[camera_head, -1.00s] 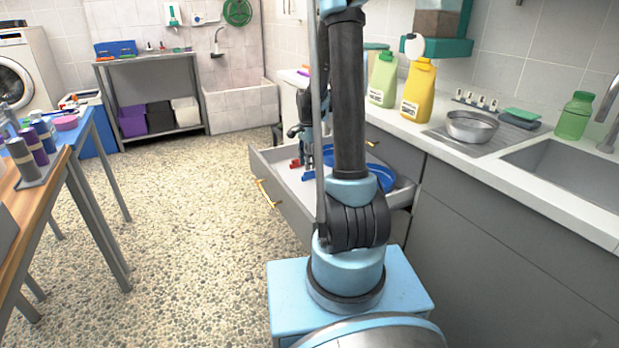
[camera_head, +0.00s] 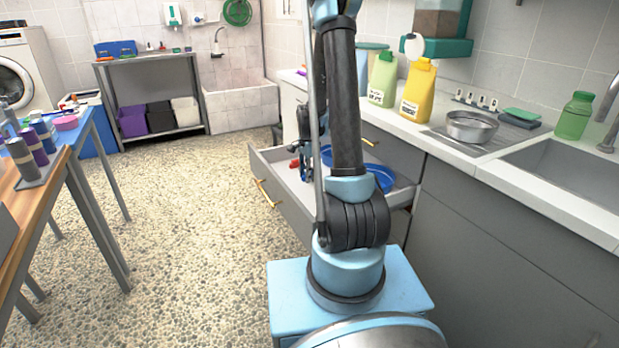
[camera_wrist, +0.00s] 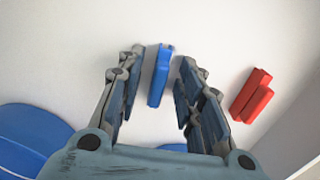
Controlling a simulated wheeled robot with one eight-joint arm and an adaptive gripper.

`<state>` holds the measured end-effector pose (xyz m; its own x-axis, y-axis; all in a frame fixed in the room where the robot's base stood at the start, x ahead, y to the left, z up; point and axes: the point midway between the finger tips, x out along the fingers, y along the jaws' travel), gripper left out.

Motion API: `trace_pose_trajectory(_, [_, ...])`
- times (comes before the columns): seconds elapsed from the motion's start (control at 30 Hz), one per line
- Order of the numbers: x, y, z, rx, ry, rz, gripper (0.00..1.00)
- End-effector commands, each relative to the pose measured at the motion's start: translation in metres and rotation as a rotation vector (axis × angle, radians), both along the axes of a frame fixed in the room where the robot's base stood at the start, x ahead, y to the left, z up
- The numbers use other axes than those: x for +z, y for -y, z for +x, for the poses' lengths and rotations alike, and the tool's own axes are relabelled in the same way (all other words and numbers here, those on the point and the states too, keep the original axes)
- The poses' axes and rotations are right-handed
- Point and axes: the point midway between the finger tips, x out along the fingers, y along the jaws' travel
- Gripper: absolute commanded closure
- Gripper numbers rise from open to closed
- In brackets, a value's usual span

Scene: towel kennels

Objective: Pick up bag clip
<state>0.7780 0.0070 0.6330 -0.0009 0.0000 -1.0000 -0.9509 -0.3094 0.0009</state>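A blue clip (camera_wrist: 160,78) lies on the white drawer bottom in the wrist view, between the spread fingers of my gripper (camera_wrist: 161,58). A red clip (camera_wrist: 252,95) lies to the right, outside the fingers. My gripper is open, with a gap visible on both sides of the blue clip. In the head view my gripper (camera_head: 305,172) is down in the open drawer, close to the red clip (camera_head: 294,163). There the blue clip cannot be made out behind the gripper. I cannot tell which clip is the bag clip.
The open drawer (camera_head: 284,206) has raised walls around the gripper; one wall (camera_wrist: 302,135) shows at the right in the wrist view. Blue round dishes (camera_wrist: 35,132) lie at the left there. The counter (camera_head: 500,180) with yellow (camera_head: 417,92) and green jugs (camera_head: 382,80) stands at the right.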

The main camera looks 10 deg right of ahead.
Motion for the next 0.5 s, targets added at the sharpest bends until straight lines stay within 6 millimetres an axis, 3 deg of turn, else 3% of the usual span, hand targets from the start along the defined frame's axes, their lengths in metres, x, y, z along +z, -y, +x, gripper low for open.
trace_pose_trajectory(0.03, [0.0001, 0.0000, 0.0000, 0.000, 0.000, 0.000, 0.66])
trace_pose_trajectory(0.2, [0.0002, 0.0000, 0.0000, 0.000, 0.000, 0.000, 1.00])
trace_pose_trajectory(0.5, [0.0003, 0.0000, 0.0001, 0.000, 0.000, 0.000, 1.00])
